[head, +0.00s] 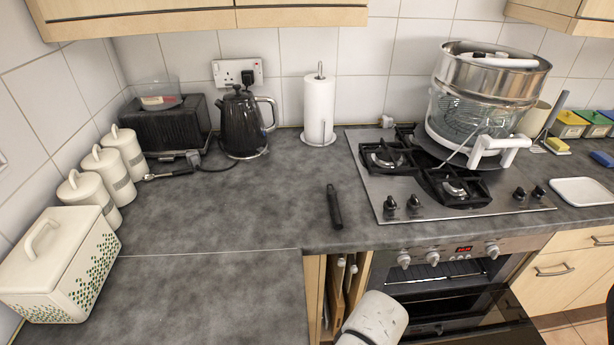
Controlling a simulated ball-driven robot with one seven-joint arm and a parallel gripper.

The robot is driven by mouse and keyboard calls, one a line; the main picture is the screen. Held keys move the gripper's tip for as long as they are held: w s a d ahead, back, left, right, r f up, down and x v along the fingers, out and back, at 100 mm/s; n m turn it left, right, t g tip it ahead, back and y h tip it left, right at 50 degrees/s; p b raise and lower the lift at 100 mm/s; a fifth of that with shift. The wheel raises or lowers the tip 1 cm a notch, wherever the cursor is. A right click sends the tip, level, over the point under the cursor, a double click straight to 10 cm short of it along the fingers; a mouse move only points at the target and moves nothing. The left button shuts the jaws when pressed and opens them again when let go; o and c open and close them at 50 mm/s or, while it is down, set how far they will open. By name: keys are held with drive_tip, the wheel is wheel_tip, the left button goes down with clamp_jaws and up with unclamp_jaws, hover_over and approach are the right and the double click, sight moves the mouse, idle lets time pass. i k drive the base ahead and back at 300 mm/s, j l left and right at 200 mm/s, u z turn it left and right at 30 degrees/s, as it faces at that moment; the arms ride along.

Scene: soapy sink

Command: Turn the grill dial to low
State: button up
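The oven's control panel (446,254) runs below the worktop edge, right of the middle. It has three pale dials: a left dial (404,259), a middle dial (432,258) and a right dial (492,251). A small red-lit display (463,249) sits between the middle and right dials. Their markings are too small to read, so I cannot tell which is the grill dial or where each points. A white, rounded part of my arm (376,318) shows at the bottom, below and left of the dials. My gripper's fingers are not in view.
A dark oven door (490,328) juts out below the panel. The gas hob (380,200) above carries a large glass and metal cooker (480,100) and has black knobs. A black-handled object (334,206) lies on the worktop, left of the hob. The worktop's middle (230,200) is clear.

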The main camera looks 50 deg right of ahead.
sight(403, 260)
drive_tip(key=k+z, duration=0.35)
drive_tip(key=k, duration=0.15)
drive_tip(key=z, duration=1.3)
